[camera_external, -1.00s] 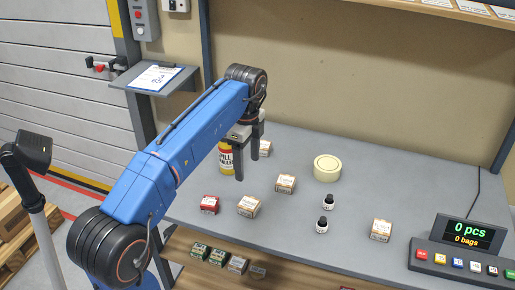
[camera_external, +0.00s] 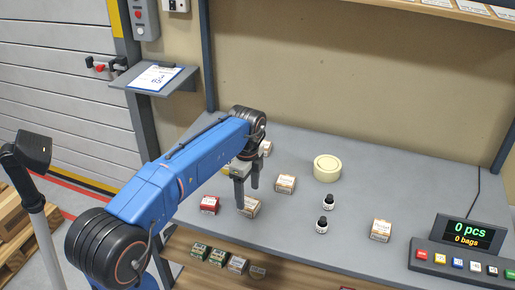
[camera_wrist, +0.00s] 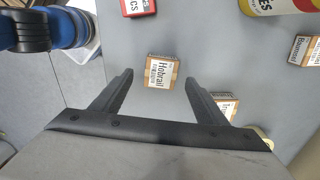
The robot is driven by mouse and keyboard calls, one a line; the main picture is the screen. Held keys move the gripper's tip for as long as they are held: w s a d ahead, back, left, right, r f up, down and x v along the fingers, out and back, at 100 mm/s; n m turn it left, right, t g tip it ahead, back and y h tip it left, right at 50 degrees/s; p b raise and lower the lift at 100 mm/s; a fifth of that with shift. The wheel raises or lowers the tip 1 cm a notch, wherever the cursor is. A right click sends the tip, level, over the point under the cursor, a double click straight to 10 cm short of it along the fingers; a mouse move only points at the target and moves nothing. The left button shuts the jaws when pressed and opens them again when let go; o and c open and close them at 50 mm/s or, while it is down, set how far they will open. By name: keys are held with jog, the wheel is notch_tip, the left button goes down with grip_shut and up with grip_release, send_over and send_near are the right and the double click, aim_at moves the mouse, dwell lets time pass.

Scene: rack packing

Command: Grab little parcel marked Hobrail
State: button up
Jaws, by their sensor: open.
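The little parcel marked Hobrail (camera_wrist: 160,72) is a small tan carton with a white label, seen in the wrist view just beyond and between my fingertips. In the external view the parcel (camera_external: 252,210) stands on the grey bench, partly hidden by a finger. My gripper (camera_external: 248,197) points down over it, open and empty. In the wrist view the fingers of my gripper (camera_wrist: 160,82) are spread wide on either side of the parcel. I cannot tell the exact height left between the fingertips and the parcel.
A red box (camera_external: 209,204) stands left of the parcel and another carton (camera_external: 285,183) to its right.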

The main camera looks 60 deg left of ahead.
aim_at(249, 203)
jog(key=shift+w+f, duration=0.15)
jog(key=shift+f, duration=2.35)
jog(key=c, duration=1.2)
